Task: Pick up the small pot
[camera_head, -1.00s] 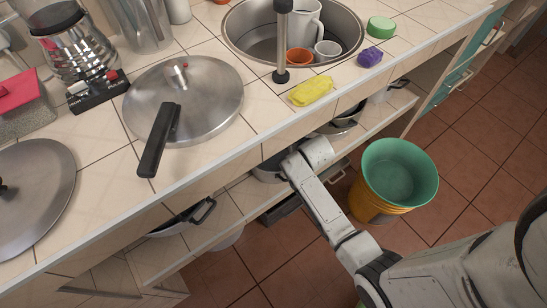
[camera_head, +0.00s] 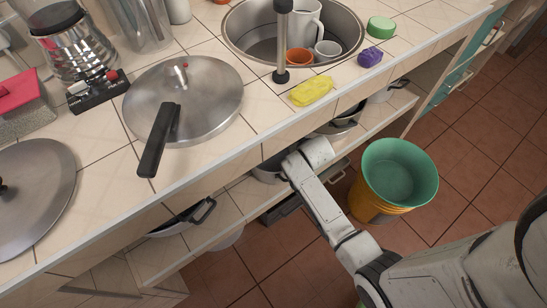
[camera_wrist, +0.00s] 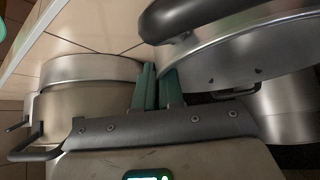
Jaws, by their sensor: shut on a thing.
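My gripper's green fingers (camera_wrist: 158,88) are close together between two steel pots in the wrist view. A pot (camera_wrist: 88,85) with a thin dark side handle is on the left. A larger-looking steel vessel (camera_wrist: 240,62) with a thick black handle is on the right. The fingers are shut on a thin part of a pot; which wall they pinch is hard to tell. In the head view my fingertips are hidden under the counter edge. A steel pot (camera_head: 267,171) shows partly beside my wrist on the shelf, and another (camera_head: 341,127) sits further right.
The counter edge (camera_head: 215,143) overhangs the open shelf. A pan (camera_head: 183,219) lies on the shelf to the left. Stacked green and yellow buckets (camera_head: 400,172) stand on the floor right of my arm. Other steel cookware (camera_wrist: 290,105) is close on the right in the wrist view.

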